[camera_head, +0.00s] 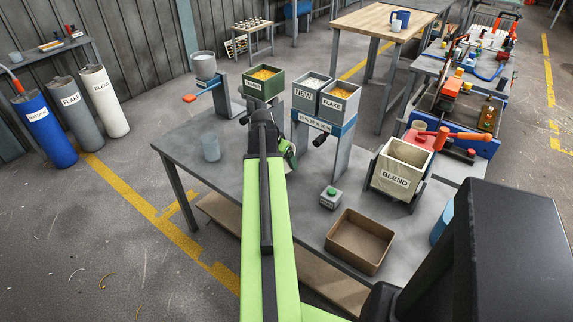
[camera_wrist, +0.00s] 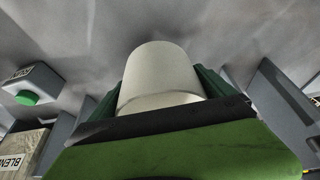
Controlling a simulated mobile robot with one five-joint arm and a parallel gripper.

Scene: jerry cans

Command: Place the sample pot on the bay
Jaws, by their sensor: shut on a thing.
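My gripper (camera_wrist: 157,92) is shut on a pale, round sample pot (camera_wrist: 160,72), which sits between its dark green jaws in the wrist view. In the head view my gripper (camera_head: 288,152) is above the grey worktable (camera_head: 222,187), mostly behind my arm, and the pot is hidden there. I cannot tell which spot is the bay. A grey stand (camera_head: 338,150) with a blue labelled front holds the NEW bin (camera_head: 303,97) and the FLAKE bin (camera_head: 332,105), just right of my gripper.
A clear cup (camera_head: 210,148) stands left of my arm. A green-button box (camera_head: 331,198), an open brown box (camera_head: 359,241) and the BLEND crate (camera_head: 399,169) are on the right.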

